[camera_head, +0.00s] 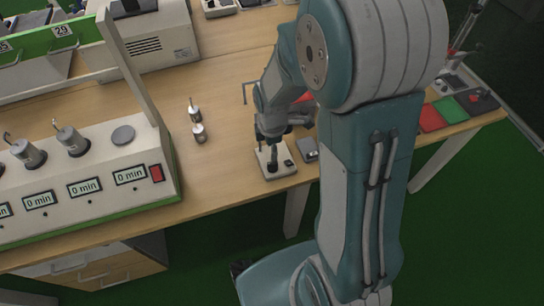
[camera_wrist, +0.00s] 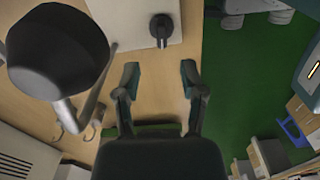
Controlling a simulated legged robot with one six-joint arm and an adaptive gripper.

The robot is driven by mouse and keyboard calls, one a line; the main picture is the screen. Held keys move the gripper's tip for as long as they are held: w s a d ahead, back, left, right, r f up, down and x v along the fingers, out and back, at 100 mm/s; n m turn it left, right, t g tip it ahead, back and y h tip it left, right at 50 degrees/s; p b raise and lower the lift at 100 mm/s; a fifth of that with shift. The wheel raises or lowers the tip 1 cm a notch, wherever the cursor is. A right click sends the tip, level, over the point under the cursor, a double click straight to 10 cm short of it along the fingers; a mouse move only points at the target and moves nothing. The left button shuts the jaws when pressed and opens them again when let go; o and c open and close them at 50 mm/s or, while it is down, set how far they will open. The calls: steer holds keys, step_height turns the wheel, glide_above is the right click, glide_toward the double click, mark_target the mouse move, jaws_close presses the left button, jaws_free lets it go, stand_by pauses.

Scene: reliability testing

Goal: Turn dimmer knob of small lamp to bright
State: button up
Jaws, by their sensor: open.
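The small lamp has a white base (camera_head: 283,171) near the front edge of the wooden table. My gripper (camera_head: 271,139) is over it in the head view and hides part of the lamp. In the wrist view, the lamp's dark round shade (camera_wrist: 58,52) fills the upper left, and its base (camera_wrist: 133,17) is at the top. A black dimmer knob (camera_wrist: 161,27) stands on the base. My gripper (camera_wrist: 160,78) is open and empty, its two fingertips apart from the knob, which lies beyond the gap between them.
A white panel with timer displays (camera_head: 85,187) stands on the left. Two small bottles (camera_head: 197,122) stand between it and the lamp. A grey object (camera_head: 308,149) lies right of the lamp base. Red and green pads (camera_head: 450,109) are farther right. The front table edge is close.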

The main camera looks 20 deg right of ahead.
steer(key=shift+r, duration=2.25)
steer(key=shift+r, duration=0.1)
